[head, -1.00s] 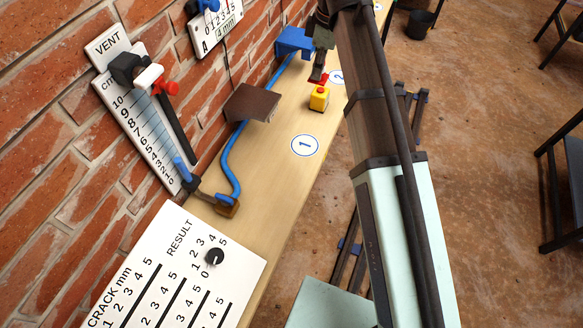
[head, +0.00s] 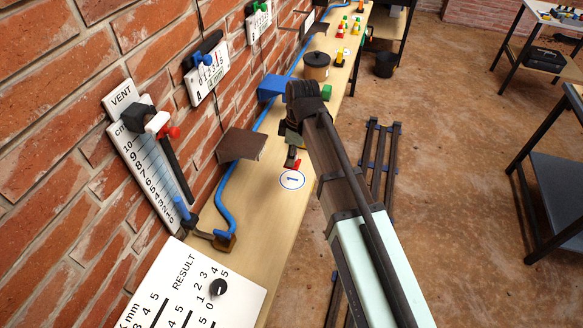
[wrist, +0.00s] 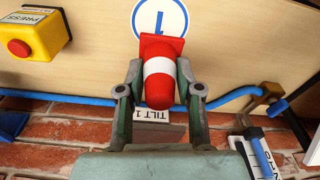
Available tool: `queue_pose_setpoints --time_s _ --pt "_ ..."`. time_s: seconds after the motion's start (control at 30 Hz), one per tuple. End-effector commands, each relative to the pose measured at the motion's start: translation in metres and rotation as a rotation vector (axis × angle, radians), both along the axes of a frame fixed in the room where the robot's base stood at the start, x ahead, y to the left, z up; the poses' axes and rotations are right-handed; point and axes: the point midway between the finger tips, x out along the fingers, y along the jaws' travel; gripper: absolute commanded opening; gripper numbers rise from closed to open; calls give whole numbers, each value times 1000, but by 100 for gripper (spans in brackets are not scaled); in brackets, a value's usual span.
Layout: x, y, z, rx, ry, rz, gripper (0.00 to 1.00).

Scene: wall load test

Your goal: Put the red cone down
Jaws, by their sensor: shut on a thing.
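The red cone (wrist: 160,85) with a white band is between the two fingers of my gripper (wrist: 160,95) in the wrist view. My gripper is shut on it, with its square base facing the shelf. In the head view only a little red of the cone (head: 297,163) shows at my gripper (head: 292,157). The round marker 1 (head: 292,180) lies on the wooden shelf just nearer than the gripper. In the wrist view the cone's base overlaps the edge of marker 1 (wrist: 160,14). I cannot tell whether the base touches the shelf.
A yellow box with a red button (wrist: 34,36) stands on the shelf to the left in the wrist view. A brown tilted plate (head: 241,145) and a blue hose (head: 227,180) run along the wall side. The shelf (head: 262,205) is clear nearer than marker 1.

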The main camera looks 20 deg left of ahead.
Motion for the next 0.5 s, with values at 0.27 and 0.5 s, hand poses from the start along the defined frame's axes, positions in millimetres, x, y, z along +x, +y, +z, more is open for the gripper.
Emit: queue_pose_setpoints --time_s 0.27,0.5 --pt "0 0 -32 0 1 0 1" --pt "0 0 -45 0 1 0 1"
